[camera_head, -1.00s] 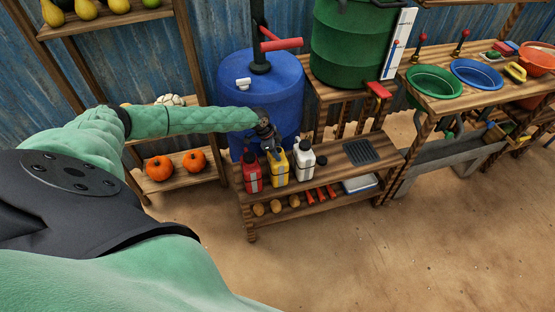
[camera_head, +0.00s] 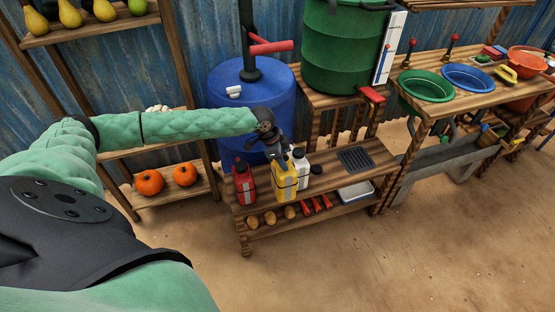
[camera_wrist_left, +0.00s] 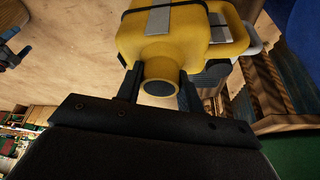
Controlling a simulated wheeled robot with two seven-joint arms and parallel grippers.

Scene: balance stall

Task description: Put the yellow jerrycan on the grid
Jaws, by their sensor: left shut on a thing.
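The yellow jerrycan (camera_head: 285,181) is in my left gripper (camera_head: 281,156), which is shut on its neck from above. In the left wrist view the two dark fingers (camera_wrist_left: 160,88) stand on either side of the neck of the yellow jerrycan (camera_wrist_left: 165,40). In the head view it hangs upright, apparently a little above the wooden bench and partly in front of the white jerrycan (camera_head: 301,163). The grid (camera_head: 356,159), a dark slatted square, lies bare on the bench to the right. My right gripper is not in view.
A red jerrycan (camera_head: 244,185) stands left of the yellow one. A small black round thing (camera_head: 316,170) lies between the white jerrycan and the grid. A blue barrel (camera_head: 222,88) stands behind the bench (camera_head: 333,180). The lower shelf holds several items and a white tray (camera_head: 356,192).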

